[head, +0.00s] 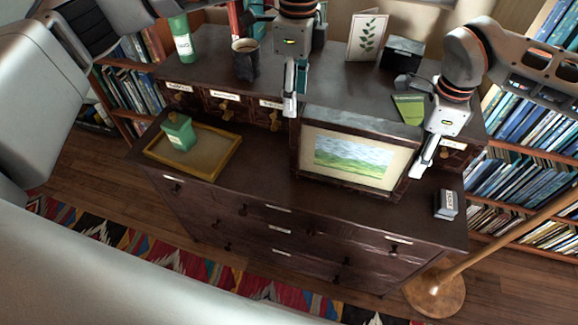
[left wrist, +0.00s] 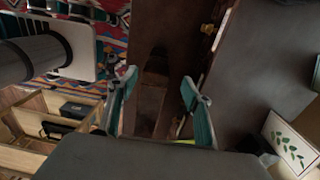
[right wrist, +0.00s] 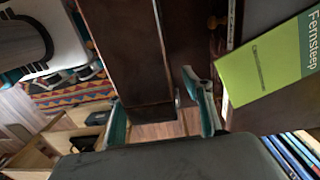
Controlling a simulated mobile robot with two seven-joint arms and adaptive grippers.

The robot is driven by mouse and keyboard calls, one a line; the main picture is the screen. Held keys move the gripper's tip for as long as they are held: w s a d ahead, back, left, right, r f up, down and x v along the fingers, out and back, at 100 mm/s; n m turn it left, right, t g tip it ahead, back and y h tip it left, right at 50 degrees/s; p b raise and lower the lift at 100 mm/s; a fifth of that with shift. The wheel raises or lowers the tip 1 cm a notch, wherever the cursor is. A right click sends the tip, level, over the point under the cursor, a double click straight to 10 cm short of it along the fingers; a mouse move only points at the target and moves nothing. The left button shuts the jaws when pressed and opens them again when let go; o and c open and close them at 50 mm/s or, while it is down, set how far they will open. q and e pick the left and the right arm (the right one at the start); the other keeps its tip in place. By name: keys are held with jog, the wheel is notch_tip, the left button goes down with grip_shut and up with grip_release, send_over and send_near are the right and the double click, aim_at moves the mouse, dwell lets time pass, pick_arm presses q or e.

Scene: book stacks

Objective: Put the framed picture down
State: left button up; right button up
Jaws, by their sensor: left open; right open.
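The framed picture (head: 352,158), a green landscape with a pale mat and a dark wooden frame, stands nearly upright on the dark dresser top (head: 270,190). Its lower edge appears to rest on the top. My left gripper (head: 290,103) is at its upper left corner, with open fingers. In the left wrist view, the left gripper (left wrist: 158,80) has dark wood between its spread fingers. My right gripper (head: 420,165) is at the frame's right side, open. In the right wrist view, the right gripper (right wrist: 152,90) has the dark frame (right wrist: 140,55) between its fingers. I cannot tell whether the fingers touch it.
A tray (head: 222,165) with a green canister (head: 178,132) is on the left. A small grey box (head: 446,204) is at the right front.

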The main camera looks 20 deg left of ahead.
notch_tip(320, 180, up, 9)
jog(key=shift+w+r, duration=0.1)
jog(key=shift+w, duration=0.05)
jog(key=shift+r, duration=0.1)
dwell(0.5)
